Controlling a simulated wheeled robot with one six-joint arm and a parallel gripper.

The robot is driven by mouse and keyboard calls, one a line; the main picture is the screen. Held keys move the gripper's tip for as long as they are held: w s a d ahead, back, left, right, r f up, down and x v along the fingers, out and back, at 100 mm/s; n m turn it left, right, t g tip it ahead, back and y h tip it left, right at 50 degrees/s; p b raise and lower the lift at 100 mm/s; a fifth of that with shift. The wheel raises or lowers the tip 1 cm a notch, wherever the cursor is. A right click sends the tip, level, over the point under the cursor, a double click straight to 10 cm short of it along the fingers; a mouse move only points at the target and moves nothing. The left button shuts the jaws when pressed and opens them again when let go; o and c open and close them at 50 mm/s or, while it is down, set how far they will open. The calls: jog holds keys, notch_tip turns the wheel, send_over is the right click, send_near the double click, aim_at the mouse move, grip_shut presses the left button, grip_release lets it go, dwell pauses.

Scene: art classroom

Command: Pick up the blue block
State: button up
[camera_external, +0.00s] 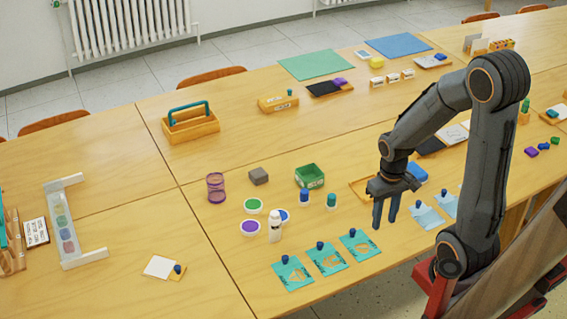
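My gripper (385,212) hangs over the right-hand table with its fingers pointing down. A gap shows between the fingers, with nothing seen in it. A small bluish block (543,146) also lies far right, between a purple block (531,152) and a green block (555,140), beyond my arm. I cannot tell which of these is the task's blue block.
A white bottle (275,228), paint pots (249,227) and a green box (310,175) stand farther left. The table between cards and tray is partly clear.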

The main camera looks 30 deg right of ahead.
jog(key=o, duration=1.5)
jog(key=shift+c, duration=0.2)
jog(key=m+y+p, duration=0.2)
jog(key=m+p, duration=0.7)
jog(key=m, duration=0.9)
send_over(415, 169)
jog(key=d, duration=0.2)
jog(key=shift+s+a+f, duration=0.1)
jog(key=shift+f, duration=0.5)
jog(key=shift+s+a+f, duration=0.1)
jog(key=shift+f, duration=0.5)
jog(key=shift+w+a+f+p, duration=0.1)
jog(key=shift+a+f+p, duration=0.3)
jog(key=shift+f, duration=0.85)
jog(key=shift+a+f+p, duration=0.1)
jog(key=shift+f+p, duration=0.6)
jog(key=shift+f, duration=0.6)
jog(key=shift+w+a+f+p, duration=0.1)
jog(key=shift+a+f+p, duration=0.3)
jog(key=shift+f, duration=0.85)
